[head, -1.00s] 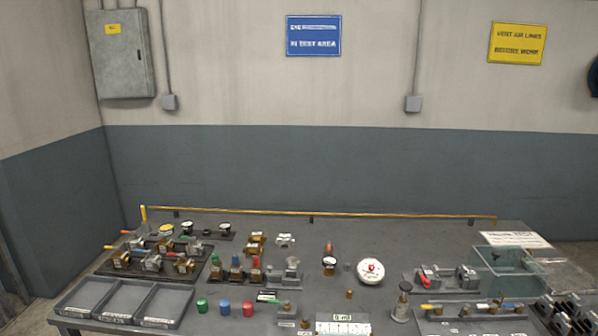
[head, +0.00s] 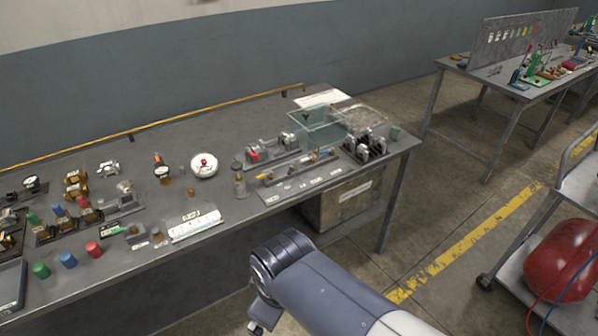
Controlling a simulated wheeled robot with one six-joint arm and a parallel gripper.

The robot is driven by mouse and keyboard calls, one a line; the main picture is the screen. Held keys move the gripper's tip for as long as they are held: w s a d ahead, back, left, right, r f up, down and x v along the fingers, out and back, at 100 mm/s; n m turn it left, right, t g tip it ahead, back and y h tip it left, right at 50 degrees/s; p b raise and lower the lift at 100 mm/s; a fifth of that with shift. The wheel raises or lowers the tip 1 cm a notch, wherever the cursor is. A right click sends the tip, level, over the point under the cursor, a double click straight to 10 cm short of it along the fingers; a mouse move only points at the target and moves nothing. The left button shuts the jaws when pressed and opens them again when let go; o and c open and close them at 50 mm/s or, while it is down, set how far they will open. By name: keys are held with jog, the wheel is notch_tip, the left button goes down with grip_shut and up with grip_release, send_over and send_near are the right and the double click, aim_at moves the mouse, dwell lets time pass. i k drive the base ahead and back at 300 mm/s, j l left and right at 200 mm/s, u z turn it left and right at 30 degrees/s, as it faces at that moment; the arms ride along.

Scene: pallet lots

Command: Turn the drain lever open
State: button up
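Toward the right end of the grey workbench, a valve row (head: 298,171) with a yellow lever (head: 265,177) lies on a plate near the front edge. Just behind it is a fixture (head: 275,146) with a red handle (head: 253,156). The labels are too small to read, so I cannot tell which of these is the drain lever. My arm reaches in from the bottom, in front of the bench and apart from these parts. My gripper (head: 262,314) shows only partly, below the arm's dark joint; its fingers cannot be made out.
A clear tank (head: 316,121) and a dark block of fittings (head: 365,144) stand at the bench's right end. Gauges and coloured caps (head: 68,260) fill the left. A bin (head: 345,200) is under the bench. A cart with a red tank (head: 560,260) stands right. Floor between is open.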

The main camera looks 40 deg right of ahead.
aim_at(270, 173)
jog(key=i+l+z, duration=0.1)
jog(key=i, duration=0.45)
jog(key=i+l+z, duration=0.1)
jog(key=i, duration=0.45)
jog(key=l, duration=0.1)
